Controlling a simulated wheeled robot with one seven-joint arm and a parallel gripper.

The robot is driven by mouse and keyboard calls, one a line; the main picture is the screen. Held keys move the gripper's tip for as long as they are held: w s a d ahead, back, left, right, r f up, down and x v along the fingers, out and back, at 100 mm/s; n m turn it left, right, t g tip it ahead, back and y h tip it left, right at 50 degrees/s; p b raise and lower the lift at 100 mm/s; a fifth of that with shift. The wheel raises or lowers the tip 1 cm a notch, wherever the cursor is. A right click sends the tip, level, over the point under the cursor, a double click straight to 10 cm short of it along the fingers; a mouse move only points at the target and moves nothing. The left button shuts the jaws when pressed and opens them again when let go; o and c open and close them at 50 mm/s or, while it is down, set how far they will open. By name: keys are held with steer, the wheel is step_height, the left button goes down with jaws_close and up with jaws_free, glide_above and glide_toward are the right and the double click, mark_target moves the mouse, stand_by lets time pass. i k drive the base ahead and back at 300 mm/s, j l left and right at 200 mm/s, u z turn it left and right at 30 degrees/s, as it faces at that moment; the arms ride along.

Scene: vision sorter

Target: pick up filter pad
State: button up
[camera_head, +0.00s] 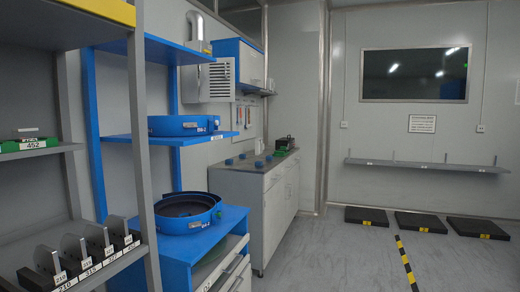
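I cannot pick out a filter pad for certain in this view. A blue round pan with a dark inside (188,211) sits on top of the blue cabinet at left centre. A second blue round unit (184,125) sits on the blue shelf above it. Several flat grey plates (75,252) stand upright in dark holders with number labels on the near left rack. A green item marked 452 (28,144) lies on the rack's middle shelf. My gripper is not in view.
The grey rack (141,170) and blue cabinet (212,236) line the left side. A grey counter (268,205) stands beyond them. Black slabs (420,222) lie on the floor by the back wall, near a yellow-black floor strip (407,264). The floor at centre right is otherwise clear.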

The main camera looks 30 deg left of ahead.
mark_target(261, 147)
steer(key=i+u, duration=0.4)
steer(key=i, duration=2.05)
steer(key=i+j, duration=0.1)
steer(key=i, duration=1.8)
steer(key=i+l+u, duration=0.1)
steer(key=i+u, duration=0.25)
steer(key=i, duration=0.25)
steer(key=i+l+u, duration=0.4)
steer(key=i, duration=0.15)
steer(key=i+l+u, duration=0.35)
steer(key=i, duration=0.2)
